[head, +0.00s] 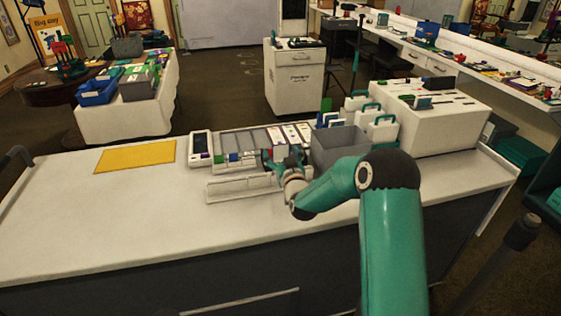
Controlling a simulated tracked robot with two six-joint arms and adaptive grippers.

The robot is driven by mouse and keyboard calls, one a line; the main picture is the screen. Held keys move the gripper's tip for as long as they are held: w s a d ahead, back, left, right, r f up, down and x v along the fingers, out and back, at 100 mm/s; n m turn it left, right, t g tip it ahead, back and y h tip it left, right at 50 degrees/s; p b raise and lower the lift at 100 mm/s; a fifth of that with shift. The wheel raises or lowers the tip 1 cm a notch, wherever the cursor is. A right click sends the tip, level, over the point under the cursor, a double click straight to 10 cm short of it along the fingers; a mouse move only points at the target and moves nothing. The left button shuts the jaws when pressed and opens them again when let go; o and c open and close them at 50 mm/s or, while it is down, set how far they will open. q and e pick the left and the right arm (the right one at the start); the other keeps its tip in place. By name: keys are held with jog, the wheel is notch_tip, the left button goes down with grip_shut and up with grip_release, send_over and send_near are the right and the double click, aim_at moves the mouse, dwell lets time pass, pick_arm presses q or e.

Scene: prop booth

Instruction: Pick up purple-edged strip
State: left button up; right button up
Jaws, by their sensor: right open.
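A row of flat strips with coloured ends (248,152) lies in a holder at the back middle of the white counter. A small purple patch shows near the row's left end, by a white-framed strip (201,144); I cannot tell for sure which strip has the purple edge. My right gripper (272,161) is open over the front of the row, right of its middle. It hides part of the strips behind it. I cannot tell whether it touches any. My left gripper is not in view.
A low pale rack (238,191) lies in front of the row. A grey bin (337,151) stands to the right, with a large white box (440,123) behind it. A yellow mat (136,156) lies at left. The counter's front left is clear.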

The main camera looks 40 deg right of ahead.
jog(key=shift+w+d, duration=0.15)
jog(key=shift+w, duration=0.2)
jog(key=c, duration=0.9)
notch_tip(320, 180, up, 20)
jog(key=shift+b, duration=0.5)
